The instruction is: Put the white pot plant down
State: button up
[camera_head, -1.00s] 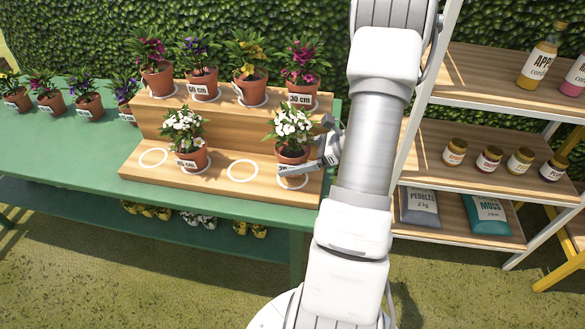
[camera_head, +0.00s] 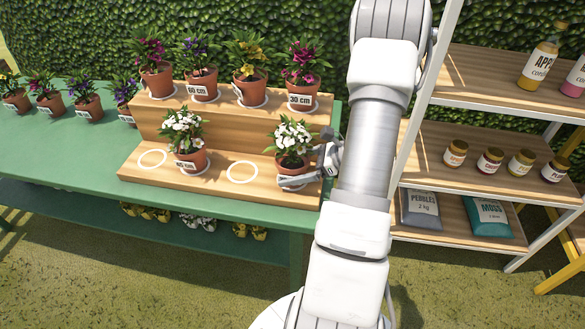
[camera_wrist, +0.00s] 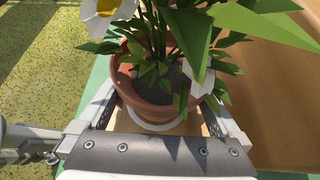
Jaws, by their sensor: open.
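The white pot plant (camera_head: 291,145) has white flowers in a terracotta pot. It stands upright at the right end of the lower step of the wooden stand (camera_head: 205,182). My gripper (camera_head: 300,176) is at the pot from the right, low against it. In the wrist view, my gripper (camera_wrist: 150,120) has its fingers open on either side of the pot (camera_wrist: 150,105). A white ring shows under the pot's near side. Whether a finger still touches the pot, I cannot tell.
Another white-flowered pot (camera_head: 187,143) stands left on the same step, with empty white rings (camera_head: 242,172) beside it. Several flowering pots line the upper step (camera_head: 217,110). A shelf unit (camera_head: 460,192) with jars and bags stands right of my arm.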

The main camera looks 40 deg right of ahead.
jog(key=p+v, duration=0.1)
jog(key=v, duration=1.1)
jog(key=shift+p, duration=0.35)
jog(key=shift+w, duration=0.1)
